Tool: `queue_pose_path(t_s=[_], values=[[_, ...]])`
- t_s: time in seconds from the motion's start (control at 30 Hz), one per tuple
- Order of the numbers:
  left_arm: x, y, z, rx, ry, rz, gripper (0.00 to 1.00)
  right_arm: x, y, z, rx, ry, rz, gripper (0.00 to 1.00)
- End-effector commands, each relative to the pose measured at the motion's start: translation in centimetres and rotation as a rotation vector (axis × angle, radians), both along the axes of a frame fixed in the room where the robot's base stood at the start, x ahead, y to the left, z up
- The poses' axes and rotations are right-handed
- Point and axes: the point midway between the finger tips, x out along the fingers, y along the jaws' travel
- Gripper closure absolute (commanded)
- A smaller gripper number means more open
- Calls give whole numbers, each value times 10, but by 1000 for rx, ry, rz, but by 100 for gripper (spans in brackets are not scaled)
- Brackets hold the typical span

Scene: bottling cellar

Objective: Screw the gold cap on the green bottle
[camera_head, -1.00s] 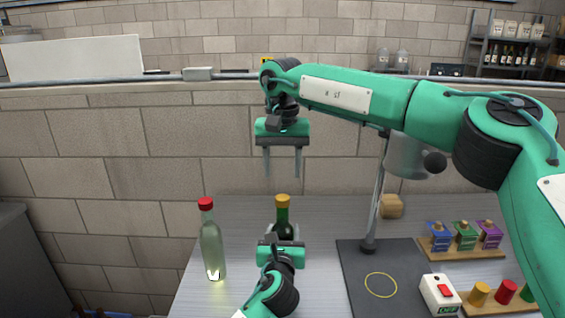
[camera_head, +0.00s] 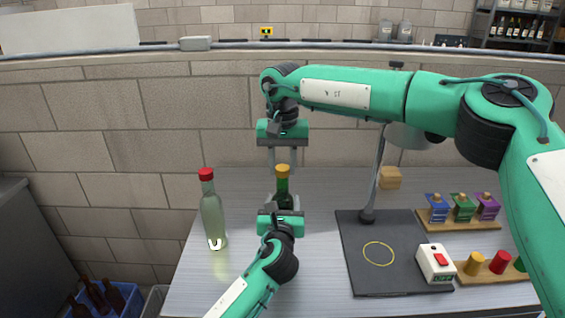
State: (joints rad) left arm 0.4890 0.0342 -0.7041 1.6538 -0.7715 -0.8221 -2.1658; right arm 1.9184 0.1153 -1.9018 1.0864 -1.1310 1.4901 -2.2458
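The green bottle (camera_head: 283,190) stands upright on the table, dark green, with the gold cap (camera_head: 283,169) on its mouth. Whether the cap is threaded tight cannot be seen. My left gripper (camera_head: 283,203) is low at the bottle, its fingers on either side of the body and seemingly shut on it; its palm hides the bottle's base. My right gripper (camera_head: 283,168) points straight down from above, with its fingertips on either side of the gold cap. Whether those fingers touch the cap is too small to tell.
A clear bottle with a red cap (camera_head: 212,215) stands left of the green bottle. To the right are a dark mat (camera_head: 400,280) with a yellow ring, a lamp post (camera_head: 375,175), a switch box (camera_head: 436,263), a wooden block (camera_head: 389,177) and racks of coloured pieces.

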Motion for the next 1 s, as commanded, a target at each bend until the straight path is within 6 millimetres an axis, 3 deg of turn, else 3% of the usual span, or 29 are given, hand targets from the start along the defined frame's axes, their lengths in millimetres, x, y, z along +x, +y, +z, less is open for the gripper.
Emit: queue_pose_path(t_s=[0.03, 0.1, 0.37, 0.8, 1.0], values=[[0, 0, -1, -1, 1, 0, 100, 0, 0, 0, 0, 0, 0, 84], [0, 0, -1, -1, 1, 0, 100, 0, 0, 0, 0, 0, 0, 97], [0, 0, -1, -1, 1, 0, 100, 0, 0, 0, 0, 0, -18, 98], [0, 0, -1, -1, 1, 0, 100, 0, -1, 0, -1, 1, -518, 98], [0, 0, -1, -1, 1, 1, 100, 0, -1, 0, -1, -1, -585, 98]])
